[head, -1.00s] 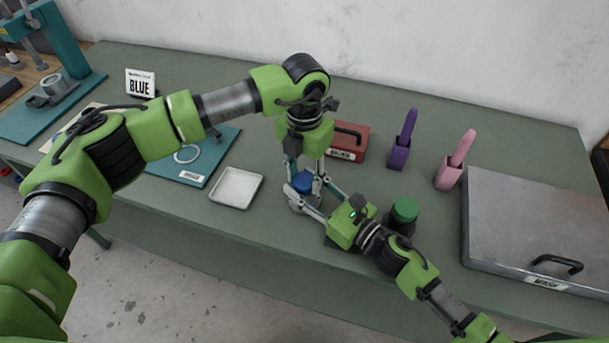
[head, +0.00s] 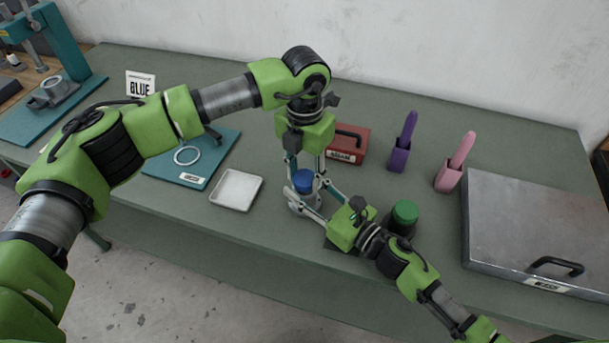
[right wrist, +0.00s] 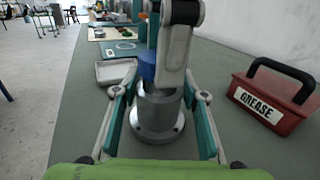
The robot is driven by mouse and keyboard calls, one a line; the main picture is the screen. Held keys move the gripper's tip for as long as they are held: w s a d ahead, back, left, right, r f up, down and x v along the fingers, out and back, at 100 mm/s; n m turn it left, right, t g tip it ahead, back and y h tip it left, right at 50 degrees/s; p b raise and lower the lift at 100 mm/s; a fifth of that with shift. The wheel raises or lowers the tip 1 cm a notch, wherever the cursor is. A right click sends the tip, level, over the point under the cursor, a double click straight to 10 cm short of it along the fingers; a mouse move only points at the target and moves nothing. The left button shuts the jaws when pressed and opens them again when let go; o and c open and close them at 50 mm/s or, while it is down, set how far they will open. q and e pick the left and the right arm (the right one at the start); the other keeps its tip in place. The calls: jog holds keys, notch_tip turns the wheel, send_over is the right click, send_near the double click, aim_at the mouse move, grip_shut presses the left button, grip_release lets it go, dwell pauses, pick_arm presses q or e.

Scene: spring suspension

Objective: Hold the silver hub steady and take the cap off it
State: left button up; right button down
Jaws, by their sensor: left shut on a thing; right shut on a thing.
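The silver hub (right wrist: 157,120) stands upright on the bench in the right wrist view, its round flange flat on the surface. The blue cap (head: 303,182) sits at the top of the hub; it also shows in the right wrist view (right wrist: 147,66), partly hidden by a finger. My left gripper (head: 305,176) points down from above and is shut on the blue cap. My right gripper (head: 304,204) reaches in low from the right and is shut on the hub, one finger on each side. I cannot tell whether there is a gap between cap and hub.
A red grease box (head: 349,145) stands behind the hub. A white tray (head: 237,189) lies to its left, beside a teal mat (head: 200,165). A green-lidded jar (head: 404,212) stands close to my right arm. Purple and pink holders and a large metal-lidded box (head: 535,220) are further right.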

aim_at(305, 177)
pick_arm(q)
jog(key=shift+r, duration=0.35)
jog(key=shift+r, duration=1.95)
pick_arm(e)
jog(key=c, duration=1.2)
grip_release()
